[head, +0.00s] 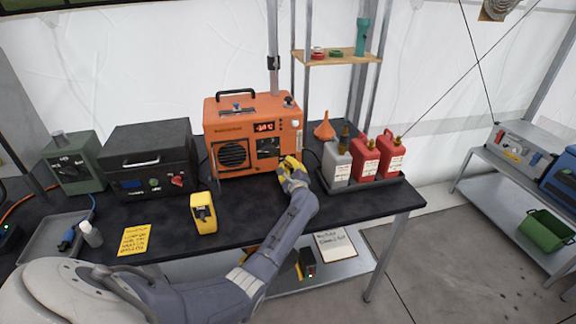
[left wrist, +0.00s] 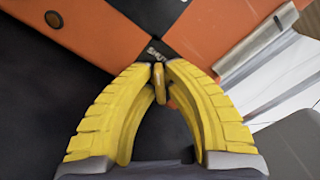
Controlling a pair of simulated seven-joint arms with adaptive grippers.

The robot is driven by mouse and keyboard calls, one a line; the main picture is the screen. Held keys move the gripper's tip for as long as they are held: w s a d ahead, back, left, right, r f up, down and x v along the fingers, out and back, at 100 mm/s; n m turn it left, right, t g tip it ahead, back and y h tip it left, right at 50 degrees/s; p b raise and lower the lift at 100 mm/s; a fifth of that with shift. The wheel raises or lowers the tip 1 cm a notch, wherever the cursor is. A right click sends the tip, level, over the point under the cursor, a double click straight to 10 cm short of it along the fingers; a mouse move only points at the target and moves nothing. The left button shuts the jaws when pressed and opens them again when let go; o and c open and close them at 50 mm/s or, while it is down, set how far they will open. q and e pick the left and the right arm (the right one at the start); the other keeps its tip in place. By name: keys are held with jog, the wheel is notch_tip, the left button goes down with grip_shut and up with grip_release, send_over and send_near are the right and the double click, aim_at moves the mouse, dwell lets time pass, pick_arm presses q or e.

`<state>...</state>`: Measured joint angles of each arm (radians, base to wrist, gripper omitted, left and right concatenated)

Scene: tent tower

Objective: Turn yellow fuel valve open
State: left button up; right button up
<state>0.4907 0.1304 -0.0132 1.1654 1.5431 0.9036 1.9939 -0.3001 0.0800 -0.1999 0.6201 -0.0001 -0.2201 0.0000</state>
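The orange generator (head: 225,118) stands on the dark table with a red lit display on its front. My left gripper (head: 290,164) is at the generator's lower right front corner. In the left wrist view, its yellow fingers (left wrist: 160,72) arch inward and their tips close on the small yellow fuel valve handle (left wrist: 159,86). The handle points along the line between the fingers, just below a "SHUT" label on the generator's dark panel. In the head view the valve is hidden by the gripper. My right gripper is not in view.
A grey can (head: 336,163) and red fuel cans (head: 364,161) stand in a tray right of the gripper, with an orange funnel (head: 324,129) behind. A black case (head: 150,150) is left.

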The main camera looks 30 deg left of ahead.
pick_arm(q)
grip_shut()
jog(key=shift+m, duration=0.3)
jog(key=m, duration=1.3)
jog(key=shift+m, duration=2.3)
